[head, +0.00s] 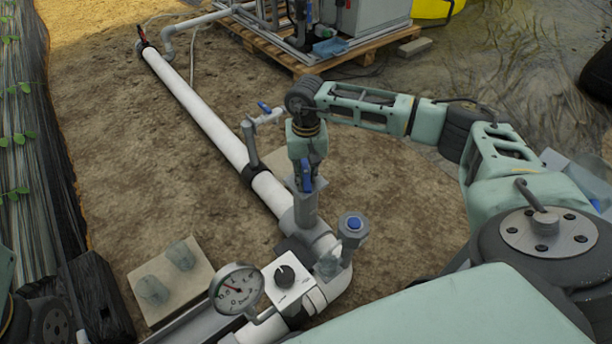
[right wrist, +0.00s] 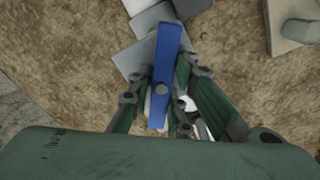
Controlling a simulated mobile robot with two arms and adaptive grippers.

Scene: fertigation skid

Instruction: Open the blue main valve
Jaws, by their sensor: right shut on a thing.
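The blue main valve's lever (head: 306,184) sits on top of a grey valve body (head: 305,208) that rises from the white main pipe. My right gripper (head: 306,170) reaches down onto it from above. In the right wrist view the blue lever (right wrist: 160,75) is a long flat bar with a round grey bolt. The fingers of my right gripper (right wrist: 162,92) stand on either side of the bar and are shut on it. The lever's far end sticks out past the fingers, over grey fittings (right wrist: 150,22). My left gripper is not in view.
A pressure gauge (head: 237,288) and a white box with a black knob (head: 287,284) stand near front. A blue-capped fitting (head: 353,226) is close right of the valve. A small blue-handled tap (head: 265,108) branches off the white pipe (head: 205,108). A pallet (head: 300,62) stands behind.

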